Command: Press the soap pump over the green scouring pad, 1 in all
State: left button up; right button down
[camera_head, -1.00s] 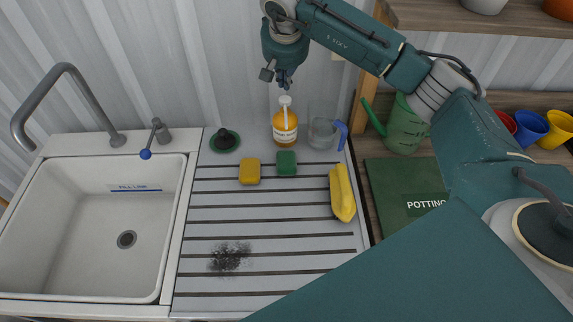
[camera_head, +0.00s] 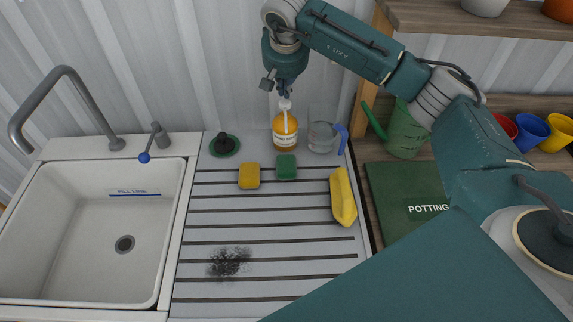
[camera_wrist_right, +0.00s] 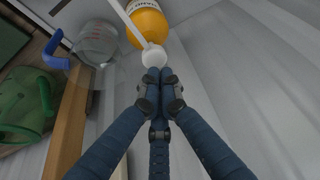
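The soap bottle (camera_head: 285,138) is orange with a white label and stands upright at the back of the ribbed drainboard. Its white pump head (camera_head: 285,104) points up, and the wrist view shows the bottle (camera_wrist_right: 148,24) and the pump head (camera_wrist_right: 154,57) too. The green scouring pad (camera_head: 287,167) lies flat just in front of the bottle. My right gripper (camera_head: 285,91) is directly above the pump, its fingers pointing down. In the wrist view the right gripper's fingertips (camera_wrist_right: 160,76) are together, empty, very close to the pump head; contact cannot be told. My left gripper is not in view.
A yellow sponge (camera_head: 249,176) lies left of the pad. A clear jug (camera_head: 322,137) with a blue handle stands right of the bottle. Yellow gloves (camera_head: 342,197) lie at right. The sink (camera_head: 90,235) is left.

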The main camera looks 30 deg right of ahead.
aim_at(285, 102)
jog(key=shift+f, duration=0.15)
dwell(0.5)
jog(key=shift+s+f+b, duration=0.1)
jog(key=shift+f+b, duration=0.95)
jog(key=shift+f, duration=0.45)
jog(key=shift+r, duration=0.15)
jog(key=shift+r+p, duration=1)
jog(key=shift+r, duration=0.3)
jog(key=shift+r, duration=0.1)
notch_tip(285, 102, up, 6)
jog(key=p, duration=0.4)
